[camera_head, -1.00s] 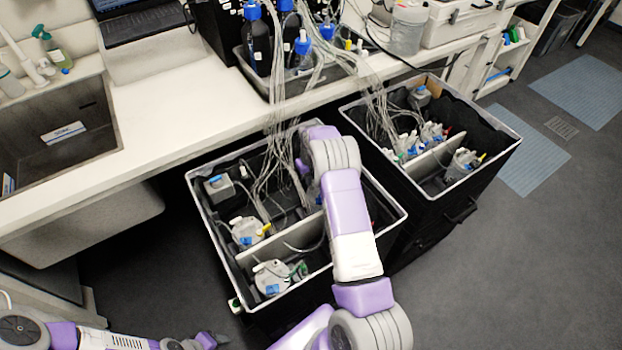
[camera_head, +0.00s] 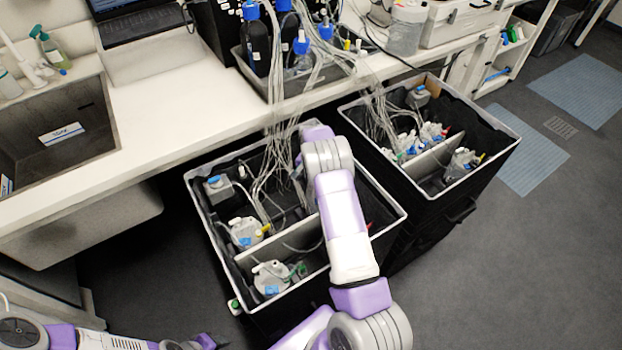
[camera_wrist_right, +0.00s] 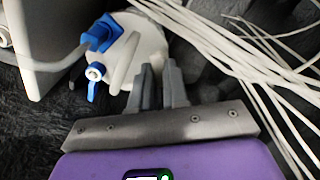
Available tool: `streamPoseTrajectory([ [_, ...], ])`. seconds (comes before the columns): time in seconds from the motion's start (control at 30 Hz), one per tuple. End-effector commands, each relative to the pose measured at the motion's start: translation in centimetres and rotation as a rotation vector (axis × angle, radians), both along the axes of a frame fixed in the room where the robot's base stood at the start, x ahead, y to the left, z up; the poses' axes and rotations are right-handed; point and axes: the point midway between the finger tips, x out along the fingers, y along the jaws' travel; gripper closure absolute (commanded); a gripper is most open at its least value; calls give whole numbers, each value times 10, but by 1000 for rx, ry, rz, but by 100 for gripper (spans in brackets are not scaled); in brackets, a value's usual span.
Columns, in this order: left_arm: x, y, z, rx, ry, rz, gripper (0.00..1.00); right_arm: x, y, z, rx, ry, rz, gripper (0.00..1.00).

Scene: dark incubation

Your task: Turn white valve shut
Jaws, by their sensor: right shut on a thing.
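In the right wrist view, a whitish rounded vessel (camera_wrist_right: 153,42) lies just beyond my right gripper (camera_wrist_right: 159,68). The gripper's two grey fingers are close together, shut on a small part at the vessel's near side, taken as the white valve. That part is mostly hidden between the fingertips. A pale rod-like piece (camera_wrist_right: 125,64) stands left of the fingers. In the head view my right arm reaches into the left black bin (camera_head: 222,267) and hides its gripper. My left gripper (camera_head: 207,341) is low in the head view, away from the bin; its opening is unclear.
A blue valve (camera_wrist_right: 95,83) and a blue connector (camera_wrist_right: 108,36) sit left of the fingers. White tubes (camera_wrist_right: 255,65) pass close on the right. A second black bin (camera_head: 497,157) stands right of my arm, beside the white counter (camera_head: 170,108).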

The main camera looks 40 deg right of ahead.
Motion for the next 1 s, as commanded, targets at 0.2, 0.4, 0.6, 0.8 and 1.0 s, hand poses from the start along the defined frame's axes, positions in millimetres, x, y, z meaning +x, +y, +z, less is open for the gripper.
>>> streamPoseTrajectory([
  [0.2,0,0,1,0,0,0,57,0,-1,1,-1,-2,-205,100],
  [0.4,0,0,3,0,0,0,57,-1,-1,1,-2,-2,-379,100],
  [0.6,0,0,4,0,0,0,57,-2,-1,1,-1,-2,-518,100],
  [0.8,0,0,5,0,0,0,57,-3,-1,1,-1,-1,-611,100],
  [1.0,0,0,5,0,0,0,57,-3,-1,1,-1,-1,-655,100],
])
